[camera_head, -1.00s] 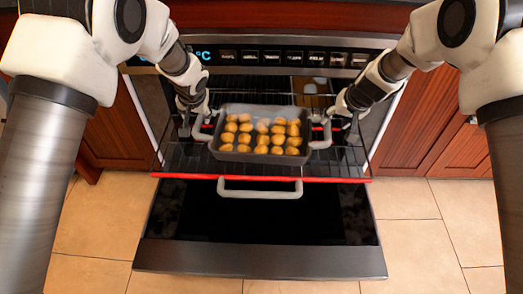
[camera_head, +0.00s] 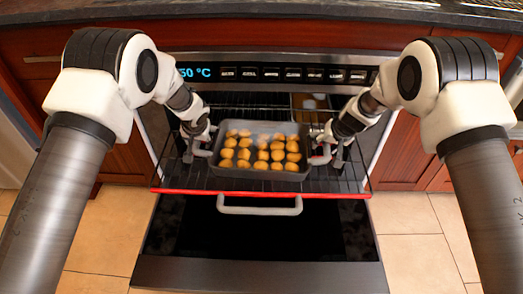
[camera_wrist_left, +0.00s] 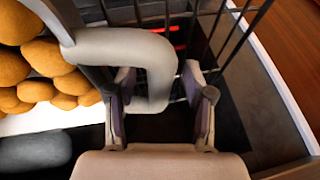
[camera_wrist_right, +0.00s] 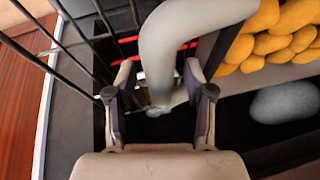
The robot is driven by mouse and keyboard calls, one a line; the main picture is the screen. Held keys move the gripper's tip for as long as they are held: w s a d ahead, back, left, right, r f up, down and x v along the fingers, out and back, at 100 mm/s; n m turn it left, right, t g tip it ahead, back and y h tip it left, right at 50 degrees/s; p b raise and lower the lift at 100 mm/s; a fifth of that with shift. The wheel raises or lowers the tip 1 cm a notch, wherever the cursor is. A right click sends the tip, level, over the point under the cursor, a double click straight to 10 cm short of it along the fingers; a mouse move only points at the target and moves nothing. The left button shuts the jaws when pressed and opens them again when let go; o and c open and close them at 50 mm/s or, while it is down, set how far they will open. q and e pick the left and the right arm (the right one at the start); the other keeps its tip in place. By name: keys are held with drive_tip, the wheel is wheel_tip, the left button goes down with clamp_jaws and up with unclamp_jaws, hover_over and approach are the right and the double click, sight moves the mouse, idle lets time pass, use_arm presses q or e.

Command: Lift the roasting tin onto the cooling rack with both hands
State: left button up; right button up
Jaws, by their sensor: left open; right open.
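The roasting tin (camera_head: 240,174) is a dark grey pan of round golden potatoes on the pulled-out oven rack (camera_head: 335,181), with a pale looped handle at each end. My left gripper (camera_head: 189,152) is open at the left handle (camera_wrist_left: 120,42). In the left wrist view its fingers (camera_wrist_left: 158,88) stand on either side of the handle's curve. My right gripper (camera_head: 338,158) is open at the right handle (camera_wrist_right: 160,50). In the right wrist view that handle reaches down between the fingers (camera_wrist_right: 160,90). I cannot make out a cooling rack clearly.
The open oven door (camera_head: 260,272) lies flat below, with its pale bar handle (camera_head: 260,209). The rack has a red front edge (camera_head: 260,193). A dark countertop (camera_head: 260,12) runs along the top. Wooden cabinets (camera_head: 415,160) flank the oven.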

use_arm(q)
clamp_jaws()
use_arm(e)
clamp_jaws()
use_arm(q)
drive_tip(key=shift+r, duration=0.2)
use_arm(e)
drive_tip(key=shift+r, duration=0.2)
